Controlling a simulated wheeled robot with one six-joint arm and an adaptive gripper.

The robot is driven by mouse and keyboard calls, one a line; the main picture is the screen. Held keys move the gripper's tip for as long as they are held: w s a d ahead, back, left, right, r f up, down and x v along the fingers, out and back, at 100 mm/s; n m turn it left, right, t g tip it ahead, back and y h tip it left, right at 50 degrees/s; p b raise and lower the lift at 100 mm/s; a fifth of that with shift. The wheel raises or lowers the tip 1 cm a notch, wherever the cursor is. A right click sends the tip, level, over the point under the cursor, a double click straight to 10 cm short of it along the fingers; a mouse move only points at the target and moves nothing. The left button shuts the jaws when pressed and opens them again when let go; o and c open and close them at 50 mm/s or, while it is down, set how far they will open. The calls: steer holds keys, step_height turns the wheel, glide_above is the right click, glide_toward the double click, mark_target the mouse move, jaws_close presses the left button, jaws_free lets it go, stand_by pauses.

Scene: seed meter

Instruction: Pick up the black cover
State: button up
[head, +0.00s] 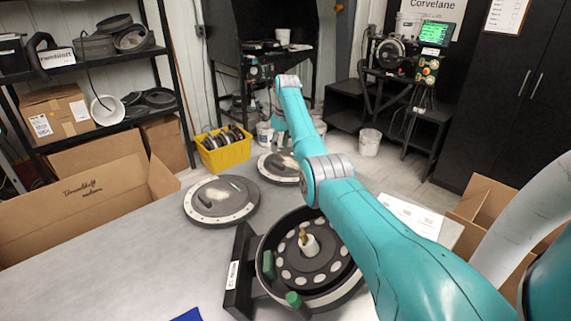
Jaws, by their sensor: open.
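A round dark cover (235,214) with a paler rim and a raised knob lies flat on the grey table, left of centre. A second, similar round part (268,168) lies behind it to the right, partly hidden by my arm. I cannot tell for sure which of the two is the black cover. The open seed meter housing (259,266) stands at the front, with a dark disc of pale round spots and a brass-coloured hub inside. My teal arm reaches over its right side toward the back of the table.
A yellow bin (223,157) of dark discs stands behind the table. Cardboard boxes (90,210) and a loaded shelf (95,55) are at left. A white sheet (410,217) lies at right. The table's front left is mostly clear.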

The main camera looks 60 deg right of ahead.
mark_target(278, 163)
steer(key=shift+w+f, duration=0.2)
steer(key=shift+f, duration=1.05)
steer(key=shift+w+a+f, duration=0.1)
steer(key=shift+a+f, duration=0.05)
steer(key=shift+f, duration=2.5)
steer(key=shift+c, duration=0.3)
jaws_close()
